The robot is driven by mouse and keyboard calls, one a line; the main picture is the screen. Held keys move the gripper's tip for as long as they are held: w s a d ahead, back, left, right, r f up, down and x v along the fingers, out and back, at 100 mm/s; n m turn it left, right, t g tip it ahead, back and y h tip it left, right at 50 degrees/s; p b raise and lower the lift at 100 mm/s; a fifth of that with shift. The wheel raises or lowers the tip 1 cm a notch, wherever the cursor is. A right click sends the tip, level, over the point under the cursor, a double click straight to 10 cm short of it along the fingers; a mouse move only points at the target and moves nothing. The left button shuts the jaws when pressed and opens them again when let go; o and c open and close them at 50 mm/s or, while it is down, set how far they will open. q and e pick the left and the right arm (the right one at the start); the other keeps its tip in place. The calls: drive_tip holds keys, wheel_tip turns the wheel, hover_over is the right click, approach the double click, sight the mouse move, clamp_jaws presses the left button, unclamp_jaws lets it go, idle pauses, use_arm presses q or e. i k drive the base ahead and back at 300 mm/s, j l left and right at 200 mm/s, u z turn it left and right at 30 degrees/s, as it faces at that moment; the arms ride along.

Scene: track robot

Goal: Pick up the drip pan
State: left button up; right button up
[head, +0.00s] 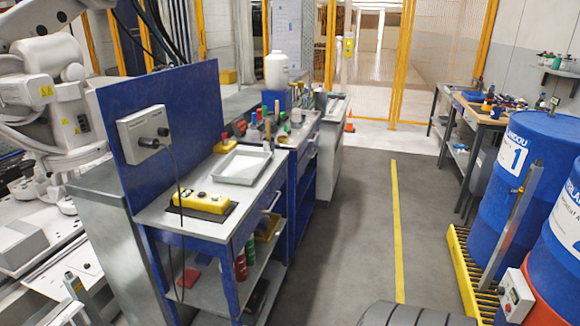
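A shallow, pale rectangular tray (243,166), which looks like the drip pan, lies flat on the grey top of a blue workbench (199,222). It appears empty, and its raised rim shows all round. It sits toward the back right of the bench top, behind a yellow control box (201,203) on a dark mat. Neither of my grippers is in view.
A blue upright panel (172,110) with a grey box borders the bench's left side. Bottles and tools crowd the bench behind. Blue drums (522,185) stand on a yellow grated pallet (463,277) at right. Grey floor (350,215) between is clear, with a yellow line.

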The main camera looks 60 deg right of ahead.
sight(241, 167)
drive_tip(key=z, duration=1.55)
drive_tip(key=i+l+u, duration=0.15)
drive_tip(key=u, duration=0.2)
drive_tip(key=i+l+u, duration=0.2)
drive_tip(key=u, duration=0.2)
drive_tip(key=i+l+u, duration=0.1)
drive_tip(key=u, duration=0.25)
drive_tip(key=l, duration=0.1)
